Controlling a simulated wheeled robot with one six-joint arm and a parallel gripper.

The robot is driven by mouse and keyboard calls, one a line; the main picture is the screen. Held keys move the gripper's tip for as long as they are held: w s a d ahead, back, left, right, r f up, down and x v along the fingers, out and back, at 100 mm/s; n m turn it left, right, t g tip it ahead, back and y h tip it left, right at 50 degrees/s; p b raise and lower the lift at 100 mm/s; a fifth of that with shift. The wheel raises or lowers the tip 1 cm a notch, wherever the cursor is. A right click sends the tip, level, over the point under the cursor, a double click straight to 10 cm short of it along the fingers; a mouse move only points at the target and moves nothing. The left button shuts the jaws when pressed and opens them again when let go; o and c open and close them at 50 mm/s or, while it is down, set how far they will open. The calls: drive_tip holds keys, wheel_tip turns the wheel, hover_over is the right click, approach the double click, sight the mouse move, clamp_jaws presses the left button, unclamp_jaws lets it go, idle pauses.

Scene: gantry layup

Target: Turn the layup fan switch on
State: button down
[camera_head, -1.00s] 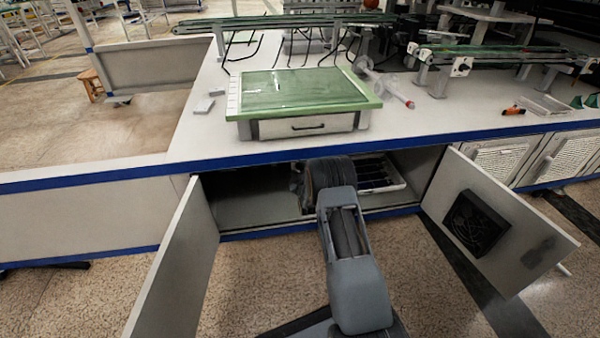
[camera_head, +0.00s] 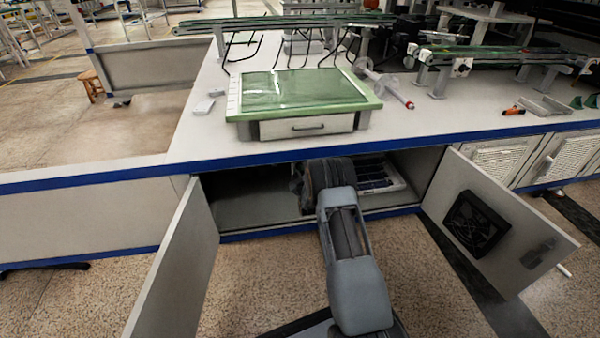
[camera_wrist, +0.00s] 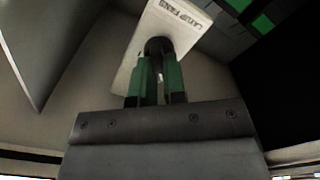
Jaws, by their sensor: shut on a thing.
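In the wrist view, a white switch plate (camera_wrist: 182,35) with dark lettering that appears to read "LAYUP FANS" is mounted on a pale surface. A round dark knob (camera_wrist: 158,45) sits on it. My gripper (camera_wrist: 159,60), with green fingers, is shut on the knob, one finger on each side. The fingers partly cover the knob, so its setting cannot be read. In the head view, my arm reaches into the open cabinet (camera_head: 245,207) under the workbench, and the gripper and switch are hidden. A black fan (camera_head: 476,224) is mounted on the right cabinet door.
The left door (camera_head: 180,260) and right door (camera_head: 520,225) stand open on both sides of my arm. The bench edge (camera_head: 120,176) is above it. A solar panel-like tray (camera_head: 378,178) lies inside the cabinet. A green-topped box (camera_head: 300,92) sits on the bench.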

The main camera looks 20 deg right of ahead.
drive_tip(key=shift+d+m, duration=0.2)
drive_tip(key=shift+m, duration=4.05)
drive_tip(key=shift+d+m, duration=0.15)
drive_tip(key=shift+m, duration=4.1)
drive_tip(key=c, duration=1.2)
unclamp_jaws()
drive_tip(key=shift+s, duration=0.15)
drive_tip(key=p+v, duration=0.5)
drive_tip(key=v, duration=0.8)
drive_tip(key=shift+s, duration=0.35)
